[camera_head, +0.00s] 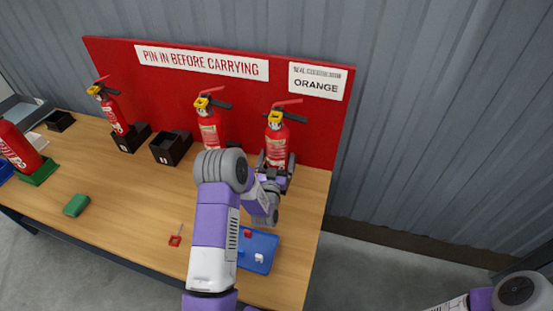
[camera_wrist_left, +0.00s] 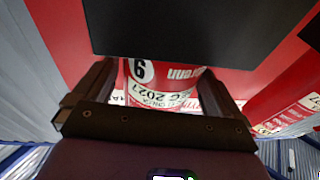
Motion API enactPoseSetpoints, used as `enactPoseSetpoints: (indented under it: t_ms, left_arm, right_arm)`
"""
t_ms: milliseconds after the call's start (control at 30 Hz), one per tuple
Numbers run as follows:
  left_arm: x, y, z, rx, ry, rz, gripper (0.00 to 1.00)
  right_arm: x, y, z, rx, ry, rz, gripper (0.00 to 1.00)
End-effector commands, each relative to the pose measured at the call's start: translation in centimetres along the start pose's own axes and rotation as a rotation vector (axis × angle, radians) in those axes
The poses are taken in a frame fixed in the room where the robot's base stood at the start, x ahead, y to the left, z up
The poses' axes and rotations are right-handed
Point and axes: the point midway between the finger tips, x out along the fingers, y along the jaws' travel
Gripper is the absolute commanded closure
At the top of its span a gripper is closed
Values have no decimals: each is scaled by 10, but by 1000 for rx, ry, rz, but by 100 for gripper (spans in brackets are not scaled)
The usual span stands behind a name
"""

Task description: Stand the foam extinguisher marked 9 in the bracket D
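The extinguisher marked 9 is the right-hand red extinguisher (camera_head: 277,145) at the red board. It has a yellow collar and a red and black handle. In the left wrist view its body (camera_wrist_left: 165,85) shows the round mark and label between my fingers. My left gripper (camera_head: 274,176) is at its lower body, with the fingers (camera_wrist_left: 160,88) on both sides, seemingly closed against it. Dark bracket parts (camera_head: 291,165) show beside its base. Its letter and the extinguisher's foot are hidden by my gripper, so I cannot tell how it is seated. My right gripper is out of view.
A second extinguisher (camera_head: 210,130) stands close to the left, and another (camera_head: 113,115) stands in a black bracket. An empty black bracket (camera_head: 171,148) lies between them. A blue tray (camera_head: 262,241), a red pin tag (camera_head: 175,240) and a green block (camera_head: 76,205) lie in front.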

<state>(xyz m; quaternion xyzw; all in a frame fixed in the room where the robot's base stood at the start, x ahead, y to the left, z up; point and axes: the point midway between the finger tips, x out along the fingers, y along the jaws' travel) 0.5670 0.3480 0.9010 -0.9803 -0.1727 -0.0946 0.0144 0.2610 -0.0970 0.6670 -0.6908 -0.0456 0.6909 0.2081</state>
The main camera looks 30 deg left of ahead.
Motion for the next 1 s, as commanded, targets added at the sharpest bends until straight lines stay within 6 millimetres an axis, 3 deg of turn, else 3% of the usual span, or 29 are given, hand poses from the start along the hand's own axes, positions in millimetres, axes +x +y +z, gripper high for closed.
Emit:
enactPoseSetpoints:
  t_ms: [300, 700, 1000]
  left_arm:
    - [1, 0, -4, 0, 0, 0, 0]
    - [-62, 0, -1, 0, -3, 0, 0]
    - [-75, 0, -2, 0, 0, -1, 0]
  right_arm:
    - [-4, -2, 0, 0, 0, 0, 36]
    - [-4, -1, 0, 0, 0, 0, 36]
    - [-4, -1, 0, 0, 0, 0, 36]
